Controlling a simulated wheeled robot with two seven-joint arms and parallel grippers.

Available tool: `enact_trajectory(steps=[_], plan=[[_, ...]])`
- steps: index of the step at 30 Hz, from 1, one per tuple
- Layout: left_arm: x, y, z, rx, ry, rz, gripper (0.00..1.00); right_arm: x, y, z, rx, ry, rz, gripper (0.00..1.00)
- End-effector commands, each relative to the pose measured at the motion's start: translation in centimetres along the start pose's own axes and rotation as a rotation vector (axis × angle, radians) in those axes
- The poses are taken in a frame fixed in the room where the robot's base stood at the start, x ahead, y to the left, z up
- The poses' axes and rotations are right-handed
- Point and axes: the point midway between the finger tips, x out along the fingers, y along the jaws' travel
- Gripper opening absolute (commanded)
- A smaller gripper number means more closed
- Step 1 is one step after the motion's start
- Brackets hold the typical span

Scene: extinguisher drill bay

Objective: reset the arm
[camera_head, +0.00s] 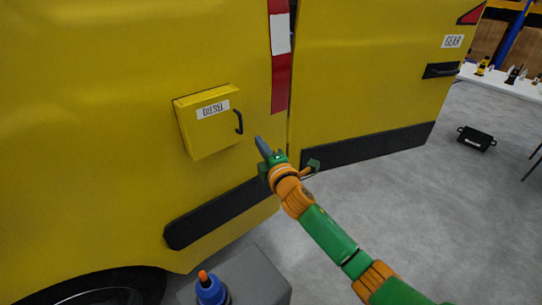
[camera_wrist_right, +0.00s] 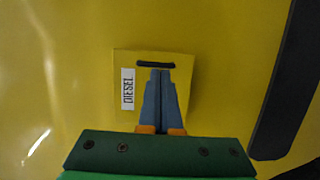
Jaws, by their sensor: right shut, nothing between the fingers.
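My right gripper (camera_head: 262,147) is in front of the yellow van's side, to the lower right of the yellow box labelled DIESEL (camera_head: 207,130). The box has a dark handle (camera_head: 239,122) on its right side and looks closed. In the right wrist view, the gripper's blue fingers (camera_wrist_right: 160,80) are together and empty. They point at the DIESEL box (camera_wrist_right: 182,60), with the tips just below its dark handle (camera_wrist_right: 155,64) in the picture. A gap to the handle shows in the head view. My left gripper is not in view.
The yellow van (camera_head: 90,80) fills the left and middle, with a black side strip (camera_head: 215,215). A grey block (camera_head: 262,278) with a blue, orange-tipped object (camera_head: 210,290) stands at the bottom. A black case (camera_head: 476,139) lies on open grey floor at right.

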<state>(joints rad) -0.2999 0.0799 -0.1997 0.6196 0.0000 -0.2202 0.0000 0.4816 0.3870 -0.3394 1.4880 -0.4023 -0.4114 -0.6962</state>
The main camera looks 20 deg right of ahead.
Motion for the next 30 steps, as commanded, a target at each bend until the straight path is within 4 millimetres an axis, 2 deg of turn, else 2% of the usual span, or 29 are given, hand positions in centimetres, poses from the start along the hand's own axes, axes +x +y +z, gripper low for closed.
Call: enact_trajectory(steps=[6,9,15,17,20,21,23,24,26,27,29,30], plan=[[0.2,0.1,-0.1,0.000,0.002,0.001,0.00,-3.9,-0.2,0.3,0.000,0.001,-0.002,0.00],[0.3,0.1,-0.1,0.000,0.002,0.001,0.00,-5.0,-0.1,0.4,0.000,0.000,-0.001,0.00],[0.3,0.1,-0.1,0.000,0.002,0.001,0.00,-5.6,-0.1,0.4,0.001,-0.001,-0.002,0.00],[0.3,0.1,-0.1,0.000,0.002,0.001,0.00,-5.6,-1.1,0.6,0.017,-0.005,-0.024,0.00],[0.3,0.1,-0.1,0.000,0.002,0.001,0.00,-5.9,-6.6,1.3,0.110,-0.031,-0.146,0.00],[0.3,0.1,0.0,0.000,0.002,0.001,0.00,-6.4,-10.0,1.6,0.169,-0.052,-0.221,0.00],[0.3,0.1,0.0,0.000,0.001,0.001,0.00,-7.9,-15.6,2.1,0.269,-0.093,-0.342,0.00],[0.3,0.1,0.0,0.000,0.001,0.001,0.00,-9.3,-19.2,2.4,0.337,-0.125,-0.419,0.00],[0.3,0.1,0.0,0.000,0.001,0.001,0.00,-11.9,-24.4,2.6,0.434,-0.181,-0.531,0.00],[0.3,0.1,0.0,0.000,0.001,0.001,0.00,-14.0,-27.6,2.7,0.499,-0.224,-0.603,0.00],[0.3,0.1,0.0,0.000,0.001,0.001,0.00,-17.6,-32.1,2.6,0.591,-0.293,-0.706,0.00],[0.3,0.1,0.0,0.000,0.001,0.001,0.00,-20.2,-34.9,2.5,0.649,-0.345,-0.772,0.00]])
